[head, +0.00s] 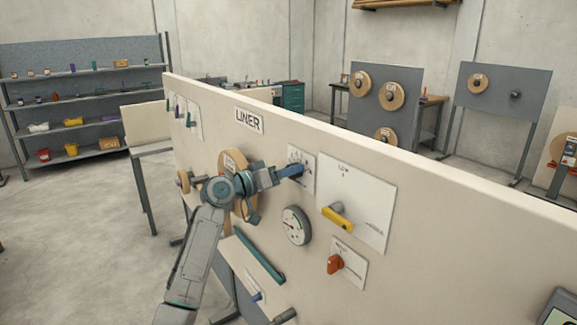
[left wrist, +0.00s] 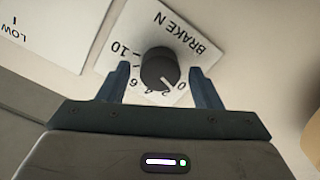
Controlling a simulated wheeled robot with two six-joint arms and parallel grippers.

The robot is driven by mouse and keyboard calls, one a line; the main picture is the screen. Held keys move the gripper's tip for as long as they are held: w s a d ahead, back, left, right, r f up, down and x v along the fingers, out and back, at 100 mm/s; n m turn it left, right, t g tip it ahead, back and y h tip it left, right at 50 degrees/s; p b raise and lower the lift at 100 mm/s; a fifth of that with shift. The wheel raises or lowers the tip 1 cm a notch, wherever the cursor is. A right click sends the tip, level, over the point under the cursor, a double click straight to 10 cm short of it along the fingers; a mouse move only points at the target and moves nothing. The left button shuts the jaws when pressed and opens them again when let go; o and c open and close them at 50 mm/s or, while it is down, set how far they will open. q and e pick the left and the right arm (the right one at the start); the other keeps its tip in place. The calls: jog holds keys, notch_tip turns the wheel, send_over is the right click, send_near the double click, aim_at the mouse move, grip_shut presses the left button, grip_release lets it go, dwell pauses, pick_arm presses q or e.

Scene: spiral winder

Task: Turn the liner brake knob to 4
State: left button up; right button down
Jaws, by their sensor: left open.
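The brake knob (left wrist: 159,68) is a dark round knob on a white dial plate (left wrist: 190,35) lettered BRAKE N, with numbers from 0 to 10. A pale pointer mark shows on the knob's lower edge, near the low numbers around 2; its exact reading is hard to tell. My left gripper (left wrist: 160,80) is open, with one finger on each side of the knob and visible gaps. In the head view my left gripper (head: 290,172) is at the brake plate (head: 308,162) below the LINER sign (head: 249,120) and hides the knob. My right gripper is not in view.
The panel (head: 400,270) also bears a round gauge (head: 296,225), a yellow lever (head: 337,216) on a white plate, and a red knob (head: 335,264). A brown roll (head: 232,165) sits behind my left arm. Shelves (head: 85,105) stand far left.

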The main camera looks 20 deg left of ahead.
pick_arm(q)
jog(key=shift+w+d, duration=0.25)
jog(key=shift+w, duration=0.05)
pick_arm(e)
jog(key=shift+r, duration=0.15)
pick_arm(q)
jog(key=c, duration=1)
pick_arm(e)
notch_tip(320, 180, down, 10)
jog(key=b, duration=1)
pick_arm(q)
jog(key=shift+d+f+m+b, duration=0.1)
jog(key=shift+m+b, duration=3.25)
jog(key=shift+m, duration=2.65)
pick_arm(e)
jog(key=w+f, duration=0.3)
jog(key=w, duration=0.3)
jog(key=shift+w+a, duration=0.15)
pick_arm(q)
jog(key=shift+s, duration=0.1)
